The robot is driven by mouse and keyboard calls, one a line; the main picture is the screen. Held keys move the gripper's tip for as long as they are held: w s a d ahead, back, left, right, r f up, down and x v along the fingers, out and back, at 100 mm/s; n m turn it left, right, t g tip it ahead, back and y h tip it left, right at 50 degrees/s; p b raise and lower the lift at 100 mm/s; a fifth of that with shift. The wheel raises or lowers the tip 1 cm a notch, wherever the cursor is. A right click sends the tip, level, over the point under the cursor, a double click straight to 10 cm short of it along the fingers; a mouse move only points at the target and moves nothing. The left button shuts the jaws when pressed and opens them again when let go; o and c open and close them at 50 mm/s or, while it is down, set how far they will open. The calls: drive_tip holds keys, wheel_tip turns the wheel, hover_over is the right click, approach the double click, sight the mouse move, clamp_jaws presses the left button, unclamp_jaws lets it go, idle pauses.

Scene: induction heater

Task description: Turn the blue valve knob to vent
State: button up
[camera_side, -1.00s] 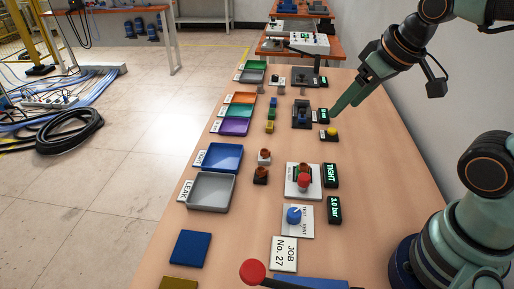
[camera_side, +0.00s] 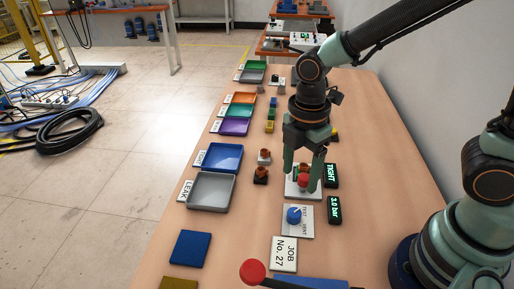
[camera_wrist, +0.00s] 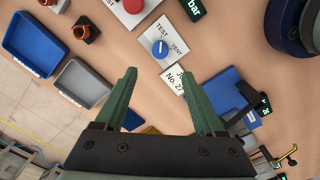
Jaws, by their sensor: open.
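The blue valve knob (camera_side: 294,215) sits on a white plate (camera_side: 306,232) marked TEST and VENT, on the wooden table. In the wrist view the knob (camera_wrist: 160,48) has a white pointer line, and the VENT label is to its right; the pointer's exact setting is hard to tell. My gripper (camera_side: 302,182) is open and empty, pointing down over the red-knob plate behind the valve plate. In the wrist view my gripper's two green fingers (camera_wrist: 164,98) are spread wide, with the knob beyond their tips and between them. The gripper does not touch the knob.
A red knob (camera_side: 303,182) on a white plate is close to my fingers. Displays reading TIGHT (camera_side: 331,175) and 3.0 bar (camera_side: 335,210) stand to the right. A JOB No. 27 card (camera_side: 284,254) lies in front. Blue (camera_side: 207,157) and grey (camera_side: 190,191) trays are left.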

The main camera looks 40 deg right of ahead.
sight(295, 212)
wheel_tip(295, 212, down, 12)
drive_tip(key=shift+r, duration=0.15)
idle(0.4)
clamp_jaws()
